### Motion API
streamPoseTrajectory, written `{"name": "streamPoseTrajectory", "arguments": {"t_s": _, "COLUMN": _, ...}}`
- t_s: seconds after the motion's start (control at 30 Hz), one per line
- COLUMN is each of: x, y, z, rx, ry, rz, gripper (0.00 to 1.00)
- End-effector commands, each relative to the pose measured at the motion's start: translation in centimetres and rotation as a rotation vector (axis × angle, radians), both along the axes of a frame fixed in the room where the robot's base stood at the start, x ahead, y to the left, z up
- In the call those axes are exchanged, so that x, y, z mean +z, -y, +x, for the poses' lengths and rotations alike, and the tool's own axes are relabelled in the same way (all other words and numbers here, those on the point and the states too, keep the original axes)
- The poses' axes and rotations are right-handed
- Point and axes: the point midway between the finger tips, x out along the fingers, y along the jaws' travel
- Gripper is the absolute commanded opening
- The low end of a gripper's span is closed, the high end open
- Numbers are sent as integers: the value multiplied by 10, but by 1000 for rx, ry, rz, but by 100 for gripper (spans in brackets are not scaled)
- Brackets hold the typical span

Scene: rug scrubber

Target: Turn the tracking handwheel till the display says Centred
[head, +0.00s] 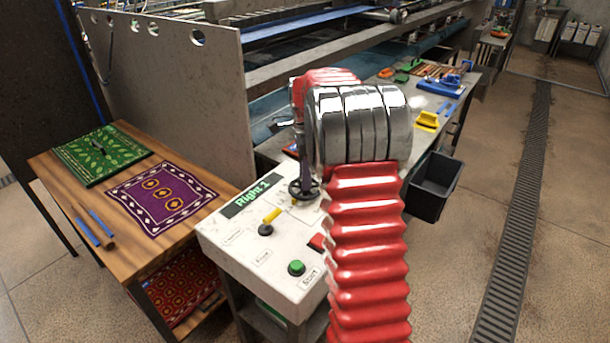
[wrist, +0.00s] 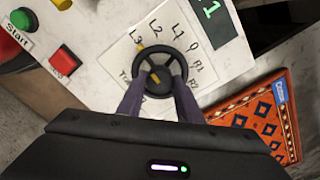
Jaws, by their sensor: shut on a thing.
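The black tracking handwheel (wrist: 176,55) sits on a white plate marked L3, L2, L1, 0, R1 and R2 in the wrist view. A small yellow mark shows at the wheel's rim near L3. My gripper (wrist: 158,82) is shut on the near part of the handwheel, its two fingers reaching down to the hub area. In the head view, the handwheel (head: 296,194) is partly hidden under my gripper (head: 305,183). The display (head: 252,195) reads "Right 1" in green; only its end, "1", shows in the wrist view (wrist: 210,12).
The white control panel (head: 228,237) also carries a green start button (head: 297,267), a red stop button (wrist: 63,61) and a yellow-handled selector (head: 270,217). A wooden table (head: 62,196) with rug samples stands left. An orange patterned rug sample (wrist: 258,117) lies beside the panel.

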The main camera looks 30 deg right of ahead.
Motion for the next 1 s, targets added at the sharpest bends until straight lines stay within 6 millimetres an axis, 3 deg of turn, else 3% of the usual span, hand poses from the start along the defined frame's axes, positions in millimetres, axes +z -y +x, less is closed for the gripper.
{"name": "streamPoseTrajectory", "arguments": {"t_s": 0.2, "x": 0, "y": 0, "z": 0, "rx": 0, "ry": 2, "rz": -1, "gripper": 10}}
{"name": "streamPoseTrajectory", "arguments": {"t_s": 0.57, "x": 0, "y": 0, "z": 1, "rx": 47, "ry": 2, "rz": -1, "gripper": 10}}
{"name": "streamPoseTrajectory", "arguments": {"t_s": 1.0, "x": 1, "y": 0, "z": 1, "rx": 310, "ry": 3, "rz": -1, "gripper": 10}}
